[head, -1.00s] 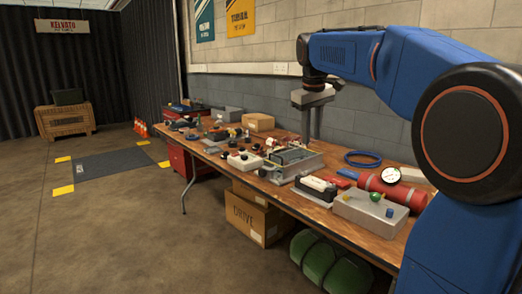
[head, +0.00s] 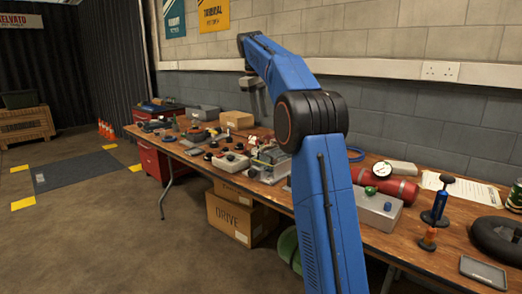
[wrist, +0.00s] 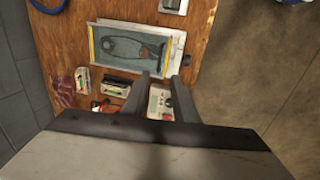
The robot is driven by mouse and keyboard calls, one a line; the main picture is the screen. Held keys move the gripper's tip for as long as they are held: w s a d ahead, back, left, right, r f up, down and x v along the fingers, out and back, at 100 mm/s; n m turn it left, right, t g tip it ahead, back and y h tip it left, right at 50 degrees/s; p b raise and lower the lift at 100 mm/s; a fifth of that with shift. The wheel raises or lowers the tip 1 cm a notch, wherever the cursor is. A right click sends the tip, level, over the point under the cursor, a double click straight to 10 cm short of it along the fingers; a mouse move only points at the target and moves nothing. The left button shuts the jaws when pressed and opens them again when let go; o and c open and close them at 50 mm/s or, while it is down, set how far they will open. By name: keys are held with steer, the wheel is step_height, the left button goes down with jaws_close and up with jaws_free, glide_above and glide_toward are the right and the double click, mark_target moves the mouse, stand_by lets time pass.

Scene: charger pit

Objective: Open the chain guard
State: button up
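A grey box-like unit with a window-like panel (wrist: 135,48), through which a dark chain-like loop shows, lies on the bench top in the wrist view. It looks to be the chain guard, and its panel appears closed. In the head view the grey unit (head: 268,155) is partly hidden behind my arm. My gripper (wrist: 165,72) is open and empty, above the bench. In the wrist view its fingers overlap the near edge of the unit, and I cannot tell the gap in height. My gripper (head: 258,95) also shows in the head view, raised above the bench.
Small devices (wrist: 115,87) and a white box (wrist: 160,102) lie beside the unit. A red cylinder (head: 385,185), a gauge (head: 382,168) and a grey box (head: 377,208) stand further right on the bench. Cardboard boxes (head: 236,217) stand below. Floor left of the bench is open.

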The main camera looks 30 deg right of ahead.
glide_above(265, 162)
step_height(265, 162, down, 17)
steer(key=shift+s+r, duration=0.15)
steer(key=shift+r, duration=0.05)
stand_by(0.3)
jaws_close()
stand_by(1.3)
